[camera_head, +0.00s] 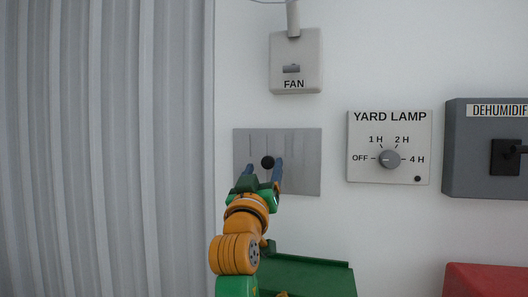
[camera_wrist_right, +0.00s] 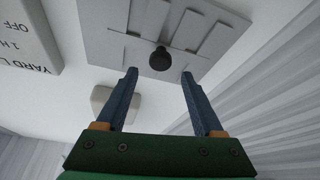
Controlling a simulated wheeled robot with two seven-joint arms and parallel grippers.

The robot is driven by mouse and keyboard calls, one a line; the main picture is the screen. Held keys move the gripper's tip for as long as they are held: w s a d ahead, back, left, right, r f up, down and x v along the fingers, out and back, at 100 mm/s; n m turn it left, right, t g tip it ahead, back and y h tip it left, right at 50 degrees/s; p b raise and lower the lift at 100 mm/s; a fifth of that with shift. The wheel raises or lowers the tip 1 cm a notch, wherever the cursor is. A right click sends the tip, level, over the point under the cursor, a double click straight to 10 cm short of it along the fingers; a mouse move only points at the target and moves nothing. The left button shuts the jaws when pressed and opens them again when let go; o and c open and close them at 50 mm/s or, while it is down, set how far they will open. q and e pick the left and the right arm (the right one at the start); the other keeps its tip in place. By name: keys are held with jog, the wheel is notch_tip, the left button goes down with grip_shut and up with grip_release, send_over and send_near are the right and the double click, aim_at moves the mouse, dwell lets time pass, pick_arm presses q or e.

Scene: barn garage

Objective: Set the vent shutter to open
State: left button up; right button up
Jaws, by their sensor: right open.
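The vent shutter is a grey metal plate (camera_head: 306,165) with upright slats, fixed on the white wall. A round black knob (camera_head: 267,162) stands out from it, left of the plate's middle. The plate also shows at the top of the right wrist view (camera_wrist_right: 100,18), with the knob (camera_wrist_right: 160,58) at its near edge. My right gripper (camera_head: 263,167) is open in front of the plate, its blue fingers on either side of the knob in the picture. In the right wrist view the knob lies just beyond and between the fingertips (camera_wrist_right: 159,73), with no visible contact. My left gripper is out of view.
A fan switch box (camera_head: 295,60) is above the plate. A yard lamp dial panel (camera_head: 390,147) and a dark dehumidifier box (camera_head: 485,148) are to the right. Corrugated metal (camera_head: 110,150) covers the left. A green object (camera_head: 305,275) and a red one (camera_head: 487,281) are below.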

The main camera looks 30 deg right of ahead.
aim_at(267, 164)
jog(key=w+d, duration=0.2)
jog(key=shift+w+d+r+p, duration=0.1)
jog(key=shift+d+r+p, duration=0.1)
jog(key=shift+d+p, duration=0.15)
jog(key=shift+w+d+f, duration=0.2)
jog(key=shift+d, duration=0.05)
jog(key=shift+c, duration=0.2)
jog(key=shift+s+a+r, duration=0.15)
jog(key=shift+a, duration=0.2)
jog(key=c, duration=0.7)
grip_shut()
jog(key=shift+r, duration=0.1)
